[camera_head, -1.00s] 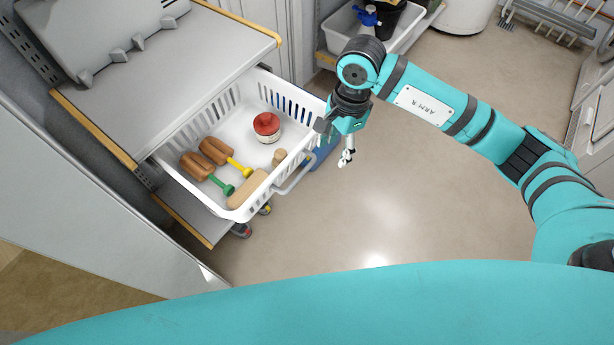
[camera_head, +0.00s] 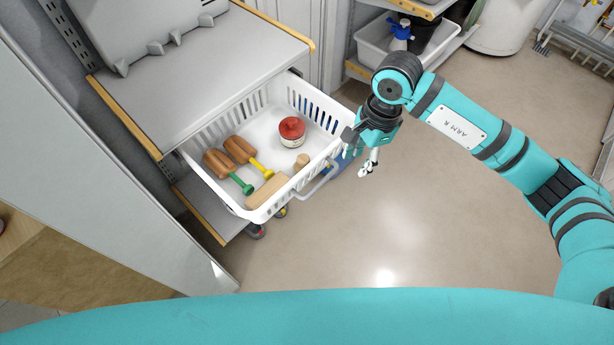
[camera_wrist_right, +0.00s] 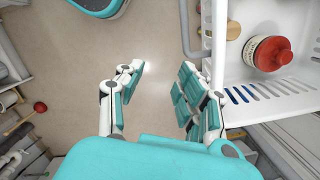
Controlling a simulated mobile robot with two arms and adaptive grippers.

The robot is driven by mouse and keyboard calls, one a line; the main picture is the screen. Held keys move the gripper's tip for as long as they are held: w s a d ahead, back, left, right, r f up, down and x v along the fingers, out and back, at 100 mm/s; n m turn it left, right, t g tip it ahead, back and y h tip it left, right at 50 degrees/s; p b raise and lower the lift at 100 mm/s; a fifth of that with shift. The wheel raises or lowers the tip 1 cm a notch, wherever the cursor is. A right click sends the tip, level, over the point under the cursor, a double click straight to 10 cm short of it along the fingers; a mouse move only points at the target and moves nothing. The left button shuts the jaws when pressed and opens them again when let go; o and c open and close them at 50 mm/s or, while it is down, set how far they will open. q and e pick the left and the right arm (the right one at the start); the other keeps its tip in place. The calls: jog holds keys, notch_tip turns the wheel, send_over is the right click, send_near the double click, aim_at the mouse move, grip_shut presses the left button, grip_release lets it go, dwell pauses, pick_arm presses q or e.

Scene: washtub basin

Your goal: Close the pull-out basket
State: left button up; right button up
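The white pull-out basket (camera_head: 207,183) is slid out from under a grey shelf, with its front and handle (camera_head: 318,182) facing the open floor. Inside lie two brown brushes (camera_head: 217,163) with green and yellow ends, a red-lidded jar (camera_head: 292,131) and wooden pieces (camera_head: 268,190). My right gripper (camera_head: 362,167) is just off the basket's far front corner, its fingers apart and empty. In the right wrist view the open fingers (camera_wrist_right: 160,95) point over the floor, with the basket wall (camera_wrist_right: 270,105) and handle (camera_wrist_right: 190,30) just to the right. My left gripper is not in view.
The grey shelf top (camera_head: 205,85) with an orange edge lies above the basket. A white panel (camera_head: 100,180) stands at left. A white bin (camera_head: 375,40) with a blue-topped bottle stands on a rack behind. The floor (camera_head: 450,200) in front is clear.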

jog(key=d+f+m+y, duration=0.1)
jog(key=m, duration=0.1)
jog(key=d+f+m+t+y+b, duration=0.1)
jog(key=f+m, duration=0.1)
jog(key=d+f+m+t+y, duration=0.1)
jog(key=d+f+m, duration=0.1)
jog(key=shift+w+f, duration=0.25)
jog(key=shift+w, duration=0.05)
grip_shut()
jog(key=m+t+y, duration=0.2)
jog(key=m+t, duration=0.3)
jog(key=m, duration=0.2)
send_near(344, 146)
jog(key=f+x, duration=0.1)
jog(key=x, duration=0.3)
jog(key=shift+w+a, duration=0.1)
jog(key=shift+a, duration=0.05)
jog(key=shift+a, duration=0.1)
